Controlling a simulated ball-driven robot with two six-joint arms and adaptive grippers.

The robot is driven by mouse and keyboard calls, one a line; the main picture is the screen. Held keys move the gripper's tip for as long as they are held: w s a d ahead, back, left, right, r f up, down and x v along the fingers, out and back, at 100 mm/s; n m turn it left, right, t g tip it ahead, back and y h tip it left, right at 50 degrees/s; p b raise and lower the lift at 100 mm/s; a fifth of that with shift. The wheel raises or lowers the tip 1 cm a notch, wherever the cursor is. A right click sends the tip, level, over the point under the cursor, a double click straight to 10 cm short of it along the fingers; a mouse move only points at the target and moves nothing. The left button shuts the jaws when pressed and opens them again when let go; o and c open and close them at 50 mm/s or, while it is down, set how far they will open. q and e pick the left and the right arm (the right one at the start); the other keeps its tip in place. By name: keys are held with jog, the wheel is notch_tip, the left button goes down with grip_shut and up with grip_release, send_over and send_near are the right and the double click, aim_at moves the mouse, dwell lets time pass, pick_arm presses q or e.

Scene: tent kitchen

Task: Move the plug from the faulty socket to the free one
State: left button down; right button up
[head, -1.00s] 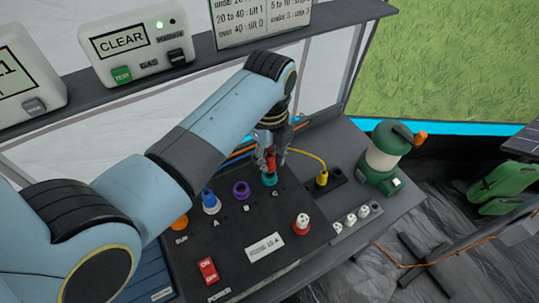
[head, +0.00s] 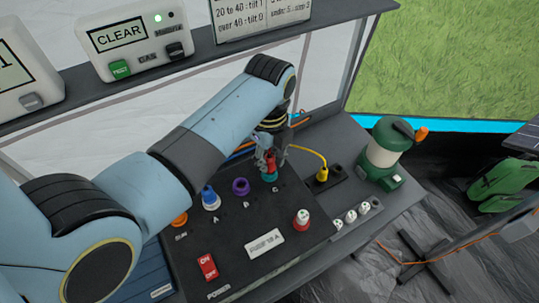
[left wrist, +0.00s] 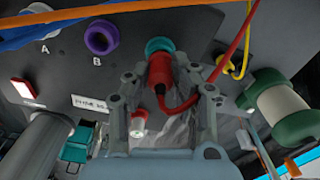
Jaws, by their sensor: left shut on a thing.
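A red plug (head: 270,166) with a red cable stands at the teal ring of socket C (head: 269,177) on the dark panel (head: 235,262). In the left wrist view the red plug (left wrist: 160,72) lines up with the teal ring (left wrist: 160,45) and appears to meet it; how deep it sits is hidden. My left gripper (head: 267,156) is shut on the red plug, its fingers on either side in the left wrist view (left wrist: 166,88). Purple socket B (head: 240,187) is empty. Socket A (head: 211,200) is blue and white. My right gripper is not in view.
A yellow plug (head: 322,174) sits in a black outlet block (head: 338,174) to the right. A red-and-white knob (head: 302,218), a red power switch (head: 208,266) and an orange part (head: 180,220) are on the panel. A green lantern (head: 384,157) stands at the right.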

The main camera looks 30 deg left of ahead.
pick_arm(q)
jog(key=shift+f, duration=0.55)
jog(key=c, duration=1)
grip_release()
jog(key=shift+c, duration=0.2)
notch_tip(320, 180, up, 12)
